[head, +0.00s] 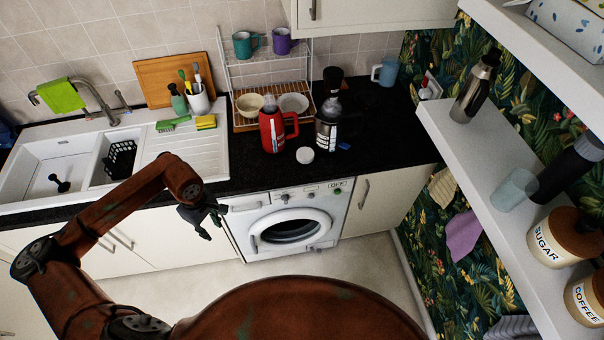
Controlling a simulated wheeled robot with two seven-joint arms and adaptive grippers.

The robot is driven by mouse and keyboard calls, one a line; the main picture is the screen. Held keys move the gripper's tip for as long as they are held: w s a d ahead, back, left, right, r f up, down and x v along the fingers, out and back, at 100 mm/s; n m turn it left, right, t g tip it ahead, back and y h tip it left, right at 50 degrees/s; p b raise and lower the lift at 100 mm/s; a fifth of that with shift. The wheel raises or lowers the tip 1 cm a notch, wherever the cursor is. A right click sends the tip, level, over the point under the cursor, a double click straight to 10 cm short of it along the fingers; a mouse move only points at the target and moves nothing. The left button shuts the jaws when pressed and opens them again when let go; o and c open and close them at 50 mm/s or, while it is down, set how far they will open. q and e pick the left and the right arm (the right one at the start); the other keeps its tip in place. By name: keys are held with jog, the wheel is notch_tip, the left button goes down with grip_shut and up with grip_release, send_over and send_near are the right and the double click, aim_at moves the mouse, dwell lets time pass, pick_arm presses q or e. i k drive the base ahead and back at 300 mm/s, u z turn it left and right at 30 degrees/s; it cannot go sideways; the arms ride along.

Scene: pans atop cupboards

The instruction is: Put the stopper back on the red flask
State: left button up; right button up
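The red flask (272,131) stands upright on the black worktop, with its handle on the right. A small round white piece (305,155), which looks like a lid or stopper, lies on the worktop to the right of the flask. A small blue piece (344,146) lies further right; I cannot tell which piece is the red flask's stopper. My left gripper (207,225) hangs in front of the worktop's edge, left of and nearer than the flask, touching neither. Its fingers are too small and dark to tell whether they are open. My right gripper is not in view.
A dark, clear-topped flask (327,131) stands close right of the red flask. A dish rack (242,126) with bowls stands behind. The sink (40,168) is at left. The washing machine (290,222) is below the worktop. A white shelf (470,150) juts in at right.

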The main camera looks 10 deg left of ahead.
aim_at(271, 121)
jog(key=k, duration=0.55)
jog(key=u, duration=1.55)
jog(key=i, duration=2.15)
jog(key=z, duration=3.75)
jog(key=i, duration=0.35)
jog(key=z, duration=0.05)
